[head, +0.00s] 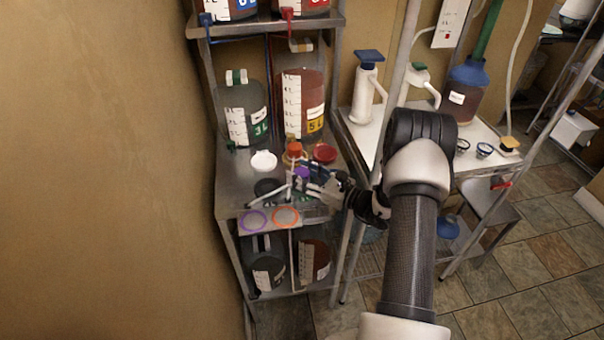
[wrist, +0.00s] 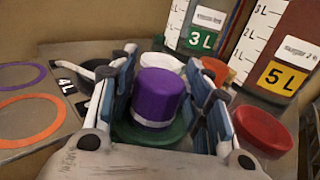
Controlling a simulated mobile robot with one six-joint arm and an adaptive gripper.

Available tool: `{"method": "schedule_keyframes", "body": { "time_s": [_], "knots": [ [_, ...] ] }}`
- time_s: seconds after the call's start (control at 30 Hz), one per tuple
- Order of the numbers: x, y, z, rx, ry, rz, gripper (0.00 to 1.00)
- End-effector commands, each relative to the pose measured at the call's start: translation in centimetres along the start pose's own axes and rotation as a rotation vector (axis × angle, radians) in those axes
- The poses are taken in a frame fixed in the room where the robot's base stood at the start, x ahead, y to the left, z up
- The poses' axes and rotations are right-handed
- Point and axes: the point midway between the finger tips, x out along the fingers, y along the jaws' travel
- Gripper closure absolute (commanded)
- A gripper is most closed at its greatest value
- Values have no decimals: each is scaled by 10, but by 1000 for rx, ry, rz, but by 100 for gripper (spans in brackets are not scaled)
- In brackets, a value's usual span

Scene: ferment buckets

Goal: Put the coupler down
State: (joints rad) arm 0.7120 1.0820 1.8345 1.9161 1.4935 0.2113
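The coupler looks to be the purple, cap-like piece with a pale band (wrist: 160,95) in the middle of the wrist view. It stands between the blue pads of my gripper (wrist: 162,100), which sit close against both its sides. A green round piece (wrist: 150,132) shows under it; I cannot tell whether the two are joined or touching. In the head view my gripper (head: 308,182) is over the steel shelf, with the small purple coupler (head: 302,173) at its fingers. The fingers partly hide the green piece.
Purple (head: 253,220) and orange (head: 286,216) rings mark the shelf's front edge. White (head: 264,161), red (head: 325,153) and dark (head: 267,188) round pieces lie nearby. The 3 L (head: 247,115) and 5 L (head: 301,100) buckets stand behind. A metal post is close on the right.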

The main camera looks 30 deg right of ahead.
Motion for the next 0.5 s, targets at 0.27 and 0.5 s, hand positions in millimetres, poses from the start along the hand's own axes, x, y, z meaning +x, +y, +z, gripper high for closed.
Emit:
{"method": "schedule_keyframes", "body": {
  "time_s": [0.27, 0.5],
  "knots": [
    [0, 0, 0, 0, 0, 0, 41],
    [0, 0, 3, 0, 0, 0, 41]
  ]
}}
